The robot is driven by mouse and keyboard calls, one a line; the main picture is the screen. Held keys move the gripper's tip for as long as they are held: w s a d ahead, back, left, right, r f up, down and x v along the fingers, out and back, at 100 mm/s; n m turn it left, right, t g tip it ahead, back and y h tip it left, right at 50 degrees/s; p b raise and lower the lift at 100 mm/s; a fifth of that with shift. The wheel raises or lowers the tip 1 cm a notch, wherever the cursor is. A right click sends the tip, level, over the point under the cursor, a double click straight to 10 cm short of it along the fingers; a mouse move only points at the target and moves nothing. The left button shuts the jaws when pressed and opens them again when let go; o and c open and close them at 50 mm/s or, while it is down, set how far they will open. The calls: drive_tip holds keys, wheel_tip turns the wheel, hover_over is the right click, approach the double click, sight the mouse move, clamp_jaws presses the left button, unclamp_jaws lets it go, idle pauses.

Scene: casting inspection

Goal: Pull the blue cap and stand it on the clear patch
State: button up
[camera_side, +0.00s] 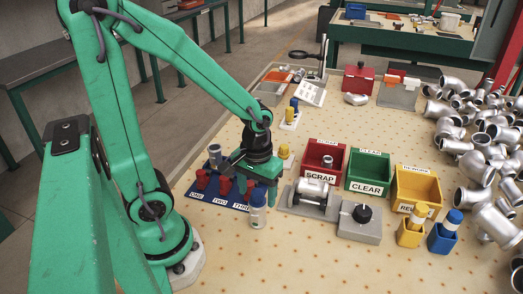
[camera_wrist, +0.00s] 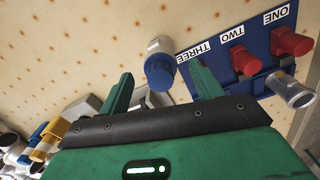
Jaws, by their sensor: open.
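A blue cap (camera_wrist: 158,72) sits on a pale silvery cylinder (camera_wrist: 160,46) in the wrist view. It shows between my two green fingers, with space at both sides; I cannot tell how deep it lies between them. In the side view the cylinder (camera_side: 257,217) stands upright on the table by the front right corner of the blue board (camera_side: 212,200). My gripper (camera_wrist: 162,70) is open and empty, pointing down; in the side view my gripper (camera_side: 258,193) is over the cylinder and partly hides its top. No marked clear patch can be made out.
Red plugs (camera_wrist: 291,42) stand at ONE and TWO on the board. A grey fixture (camera_side: 310,199) and a grey block with a black knob (camera_side: 360,222) are right of my gripper. Red, green and yellow bins (camera_side: 369,171) stand behind. The table front (camera_side: 330,265) is bare.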

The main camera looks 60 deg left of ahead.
sight(257, 192)
drive_tip(key=shift+r, duration=3.45)
drive_tip(key=c, duration=0.3)
drive_tip(key=m, duration=0.2)
drive_tip(key=r+m, duration=0.1)
drive_tip(key=m, duration=0.3)
drive_tip(key=shift+r, duration=0.4)
drive_tip(key=shift+f, duration=3.9)
clamp_jaws()
